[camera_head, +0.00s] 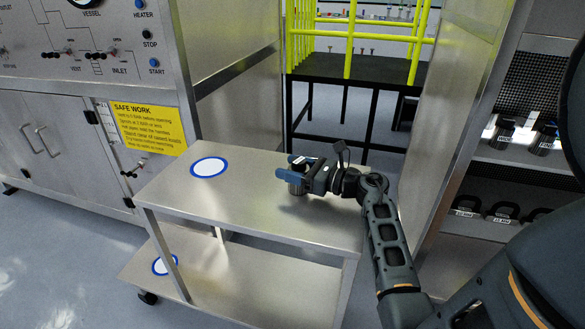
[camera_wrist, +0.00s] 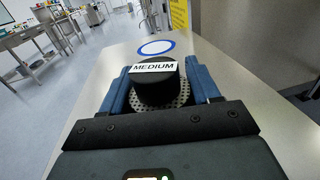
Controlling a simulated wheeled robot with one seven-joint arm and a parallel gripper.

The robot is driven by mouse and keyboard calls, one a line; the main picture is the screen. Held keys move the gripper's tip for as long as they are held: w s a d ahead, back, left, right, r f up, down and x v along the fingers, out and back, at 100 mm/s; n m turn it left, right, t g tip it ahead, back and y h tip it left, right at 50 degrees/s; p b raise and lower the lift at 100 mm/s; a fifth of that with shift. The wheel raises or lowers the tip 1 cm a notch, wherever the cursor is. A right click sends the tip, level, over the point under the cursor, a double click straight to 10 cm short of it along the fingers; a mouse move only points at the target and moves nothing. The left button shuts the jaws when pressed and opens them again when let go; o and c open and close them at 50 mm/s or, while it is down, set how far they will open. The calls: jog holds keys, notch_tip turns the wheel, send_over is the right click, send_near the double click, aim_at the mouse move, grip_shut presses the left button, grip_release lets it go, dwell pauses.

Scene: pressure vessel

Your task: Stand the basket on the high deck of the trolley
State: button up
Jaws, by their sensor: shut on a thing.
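The trolley has a bare metal high deck (camera_head: 255,205) and a low deck (camera_head: 235,285). A blue-ringed white disc (camera_head: 209,167) marks the left part of the high deck. My gripper (camera_head: 297,172) is over the high deck, right of this disc, with its blue fingers shut on the basket (camera_head: 296,187). In the wrist view the basket (camera_wrist: 160,92) has a dark top, perforated metal and a label reading MEDIUM, and sits between the blue fingers. It looks upright. I cannot tell whether its base touches the deck. The ringed disc (camera_wrist: 157,47) lies ahead of it.
A second ringed disc (camera_head: 165,264) is on the low deck. A control cabinet with a yellow safety sign (camera_head: 148,128) stands at the left. Yellow railings (camera_head: 350,40) rise behind. A shelf at the right holds several dark-handled items (camera_head: 504,133). The high deck is otherwise clear.

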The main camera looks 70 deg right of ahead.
jog(key=o, duration=1.2)
jog(key=shift+f, duration=0.1)
jog(key=shift+c, duration=0.2)
jog(key=shift+r, duration=0.25)
jog(key=s, duration=0.4)
jog(key=s+b, duration=0.1)
jog(key=s, duration=0.3)
jog(key=s+a, duration=0.1)
jog(key=s, duration=0.3)
jog(key=shift+f, duration=0.1)
